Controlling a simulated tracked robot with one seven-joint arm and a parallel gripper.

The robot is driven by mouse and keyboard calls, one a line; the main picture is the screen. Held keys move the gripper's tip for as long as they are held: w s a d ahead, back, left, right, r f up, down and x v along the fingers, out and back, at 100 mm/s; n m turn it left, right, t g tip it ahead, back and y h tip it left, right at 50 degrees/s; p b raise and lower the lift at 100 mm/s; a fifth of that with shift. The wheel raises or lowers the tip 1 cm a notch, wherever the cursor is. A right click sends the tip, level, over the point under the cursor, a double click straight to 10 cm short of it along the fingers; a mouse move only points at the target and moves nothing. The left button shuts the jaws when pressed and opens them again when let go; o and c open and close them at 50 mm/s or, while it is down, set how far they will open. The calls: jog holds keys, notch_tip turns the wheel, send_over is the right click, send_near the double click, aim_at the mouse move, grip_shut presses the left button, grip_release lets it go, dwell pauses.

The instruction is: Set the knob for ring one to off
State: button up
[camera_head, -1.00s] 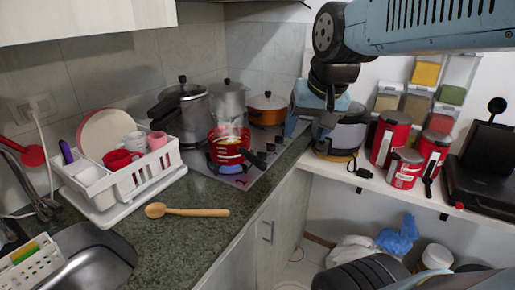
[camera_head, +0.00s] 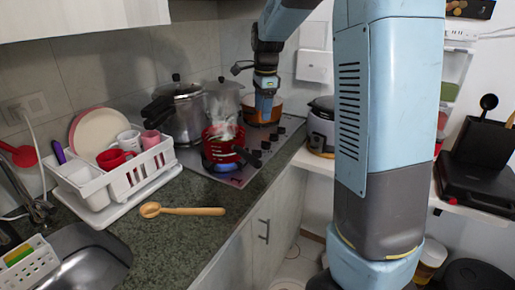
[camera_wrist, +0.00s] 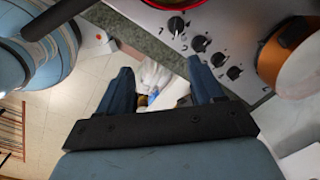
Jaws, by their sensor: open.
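The hob (camera_head: 236,179) on the counter has a row of dark knobs (camera_head: 265,146) along its front right edge. In the head view my gripper (camera_head: 264,108) points down near the orange pot at the hob's right end.
A red steaming pot (camera_head: 222,143) stands on the hob, its dark handle reaching toward the knobs. The orange pot (camera_head: 277,110) and a tall steel pot (camera_head: 183,117) stand behind. A wooden spoon (camera_head: 185,211) and a dish rack (camera_head: 125,180) occupy the counter. Floor (camera_wrist: 80,105) shows below my gripper.

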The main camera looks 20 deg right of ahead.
aim_at(256, 150)
jog(key=w+f+m, duration=0.1)
jog(key=f, duration=0.5)
jog(key=w+f+m, duration=0.1)
jog(key=w+f, duration=0.1)
jog(key=f, duration=0.3)
jog(key=w+f+m, duration=0.1)
jog(key=w+f, duration=0.1)
jog(key=f, duration=0.4)
jog(key=shift+a+f+g, duration=0.3)
jog(key=shift+a+f, duration=0.05)
